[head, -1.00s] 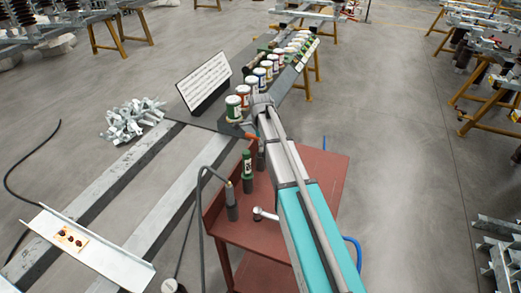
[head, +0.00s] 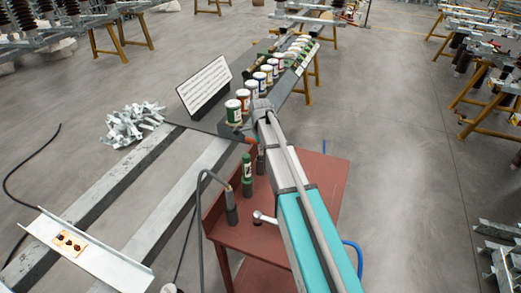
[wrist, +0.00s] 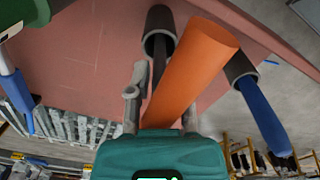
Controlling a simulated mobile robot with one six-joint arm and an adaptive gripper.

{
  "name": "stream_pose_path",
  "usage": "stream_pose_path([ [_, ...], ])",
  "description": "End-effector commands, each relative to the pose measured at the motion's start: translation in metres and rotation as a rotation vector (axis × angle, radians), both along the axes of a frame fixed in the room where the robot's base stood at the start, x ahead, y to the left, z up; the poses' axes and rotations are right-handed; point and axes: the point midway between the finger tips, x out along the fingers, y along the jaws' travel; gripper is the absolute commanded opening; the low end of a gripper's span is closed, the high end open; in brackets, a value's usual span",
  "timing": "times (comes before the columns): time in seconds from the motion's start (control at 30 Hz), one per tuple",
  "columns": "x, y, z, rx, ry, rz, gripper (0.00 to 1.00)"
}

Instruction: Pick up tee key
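An orange cylindrical handle (wrist: 195,70), likely the tee key's, slants through the middle of the wrist view. A dark shaft (wrist: 159,65) stands in a grey tube holder (wrist: 160,22) beside it; whether they join is hidden. My gripper (wrist: 160,95) has its left finger just left of the handle, with a narrow gap between. The right finger is mostly hidden behind the handle. The fingers look apart, and no firm contact shows. In the head view my arm covers most of this spot; a bit of orange (head: 248,138) shows left of it.
A blue-handled tool (wrist: 262,115) stands in a holder close on the right. The red table (head: 330,175) also carries a green-topped tool (head: 247,168), a holder with a cable (head: 231,207) and a ratchet (head: 264,217). Several paint tins (head: 233,112) line the rack behind.

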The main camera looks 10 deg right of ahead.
Motion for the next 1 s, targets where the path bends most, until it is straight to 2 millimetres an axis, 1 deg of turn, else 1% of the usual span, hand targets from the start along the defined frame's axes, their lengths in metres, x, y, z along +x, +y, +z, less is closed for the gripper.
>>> stream_pose_path([
  [0.03, 0.0, 0.0, 0.0, 0.0, 0.0, 0.0, 0.08],
  [0.07, 0.0, 0.0, 0.0, 0.0, 0.0, 0.0, 0.03],
  [0.1, 0.0, 0.0, 0.0, 0.0, 0.0, 0.0, 0.0],
  [0.67, 0.0, -0.001, 0.002, 0.0, 0.0, -0.001, 0.0],
  [0.87, 0.0, -0.001, 0.01, 0.0, 0.0, -0.001, 0.0],
  [1.0, 0.0, -0.001, 0.02, 0.0, 0.0, -0.001, 0.0],
])
